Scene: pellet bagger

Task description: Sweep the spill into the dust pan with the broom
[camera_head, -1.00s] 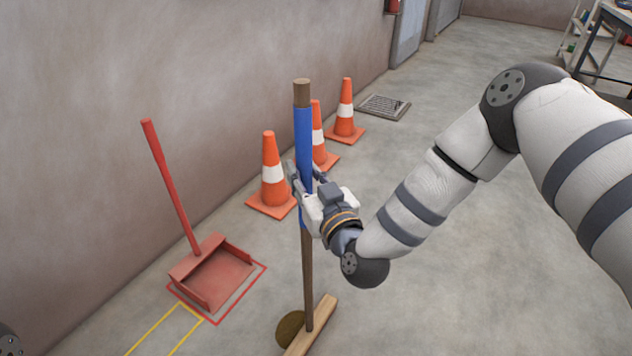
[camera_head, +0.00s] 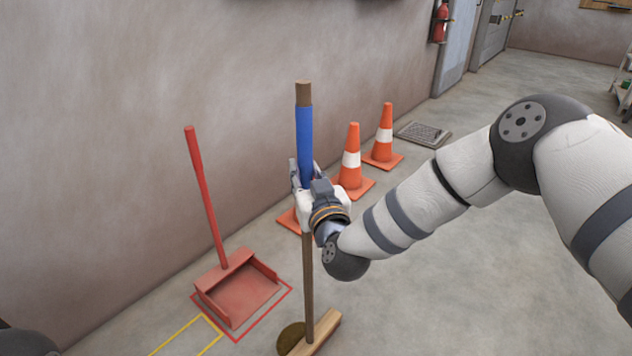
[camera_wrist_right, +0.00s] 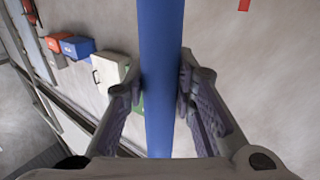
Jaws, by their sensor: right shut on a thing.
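The broom has a blue grip (camera_head: 305,130), a brown wooden handle and a pale wooden head (camera_head: 322,333) on the floor. My right gripper (camera_head: 304,180) is shut on the blue grip; its fingers (camera_wrist_right: 160,88) sit on either side of it in the right wrist view. The broom stands nearly upright. A rounded olive-brown mass (camera_head: 291,338) lies against the left side of the head; I cannot tell if it is the spill or bristles. The red dust pan (camera_head: 240,291) with its tall handle lies up and left of the head. My left gripper is not in view.
The dust pan lies within a red floor outline, with a yellow outline (camera_head: 185,336) below it. Orange cones (camera_head: 352,165) stand along the wall behind the broom, one partly hidden by my gripper. A floor grate (camera_head: 424,133) lies beyond. Floor at the right is clear.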

